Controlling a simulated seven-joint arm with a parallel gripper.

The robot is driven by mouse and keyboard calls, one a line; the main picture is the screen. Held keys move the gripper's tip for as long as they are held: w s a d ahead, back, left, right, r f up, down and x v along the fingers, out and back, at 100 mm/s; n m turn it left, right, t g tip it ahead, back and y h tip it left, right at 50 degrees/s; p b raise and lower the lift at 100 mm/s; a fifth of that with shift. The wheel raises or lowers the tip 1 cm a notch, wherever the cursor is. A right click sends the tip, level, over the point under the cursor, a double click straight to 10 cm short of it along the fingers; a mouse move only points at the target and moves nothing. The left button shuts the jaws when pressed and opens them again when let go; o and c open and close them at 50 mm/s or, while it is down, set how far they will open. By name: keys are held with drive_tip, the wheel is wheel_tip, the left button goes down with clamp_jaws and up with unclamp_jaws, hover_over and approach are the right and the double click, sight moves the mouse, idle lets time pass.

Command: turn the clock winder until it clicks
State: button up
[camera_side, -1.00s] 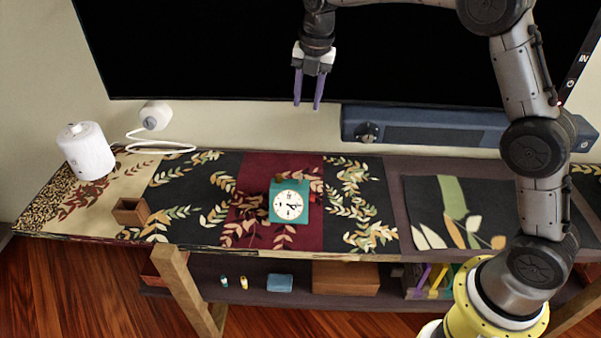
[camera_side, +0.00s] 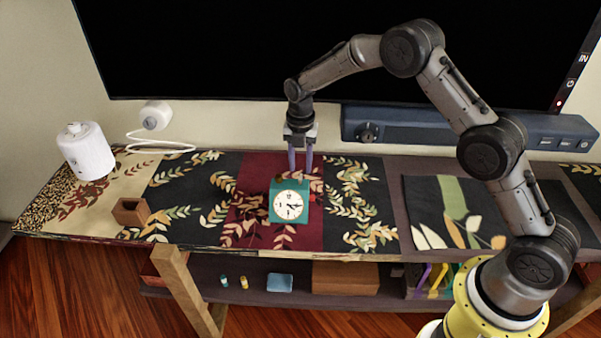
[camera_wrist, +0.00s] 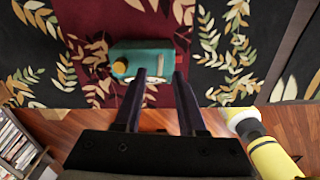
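The clock (camera_side: 288,202) is a small teal box with a white round dial on its front, standing on the dark red part of the table runner. My gripper (camera_side: 300,172) points down just above and behind the clock in the side view. Its two purple fingers are apart with nothing between them. In the wrist view my gripper (camera_wrist: 160,78) has its fingertips over the clock's right half.
A small brown open box (camera_side: 131,212) stands left on the shelf top, with a white cylinder (camera_side: 86,150) and a white corded device (camera_side: 155,116) behind. A dark blue long box (camera_side: 440,128) lies behind right. The runner around the clock is clear.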

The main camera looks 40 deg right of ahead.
sight(301, 179)
drive_tip(key=shift+f, duration=1.85)
clamp_jaws()
